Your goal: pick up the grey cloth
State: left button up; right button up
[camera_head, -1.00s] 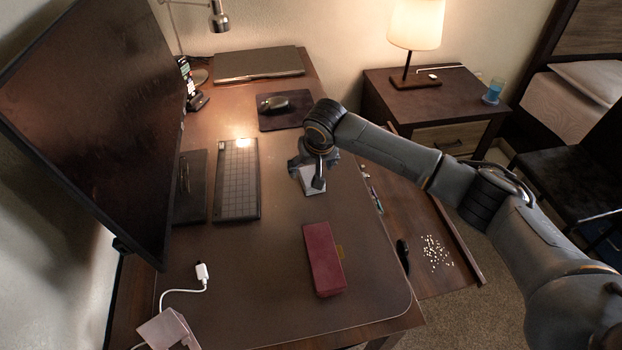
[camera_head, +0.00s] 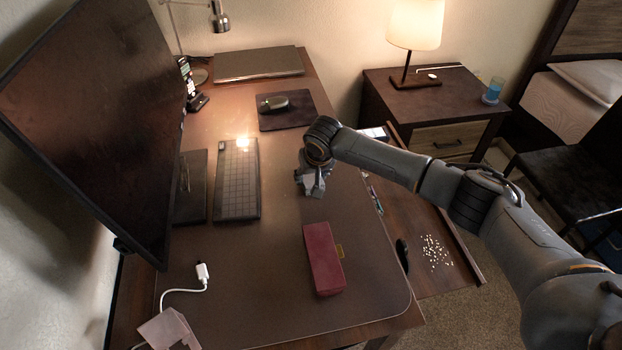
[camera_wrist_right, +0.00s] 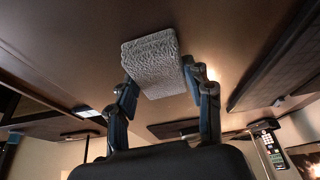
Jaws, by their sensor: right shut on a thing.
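The grey cloth (camera_wrist_right: 152,58) shows in the right wrist view as a folded, textured block between the fingers of my right gripper (camera_wrist_right: 158,74). The fingers are shut on it, one at each side. In the head view my right gripper (camera_head: 313,187) is over the desk blotter (camera_head: 285,275), right of the keyboard, and largely hides the cloth. I cannot tell whether the cloth still touches the blotter. My left gripper is in neither view.
A dark red case (camera_head: 323,258) lies on the blotter nearer the front. The keyboard (camera_head: 237,185) and monitor (camera_head: 100,110) are to the left. The mouse (camera_head: 274,103) on its dark pad is behind. An open drawer (camera_head: 430,215) holds small items at the right.

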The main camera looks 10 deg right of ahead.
jog(key=shift+r, duration=0.1)
jog(key=shift+r, duration=0.6)
jog(key=s+a+r, duration=0.2)
jog(key=s+r, duration=0.2)
jog(key=s+a+r, duration=0.2)
jog(key=s+r, duration=0.1)
jog(key=s, duration=0.1)
jog(key=s+a+r, duration=0.2)
jog(key=s+r, duration=0.2)
jog(key=shift+s+r+b, duration=0.3)
jog(key=shift+r+b, duration=0.05)
jog(key=shift+b, duration=0.05)
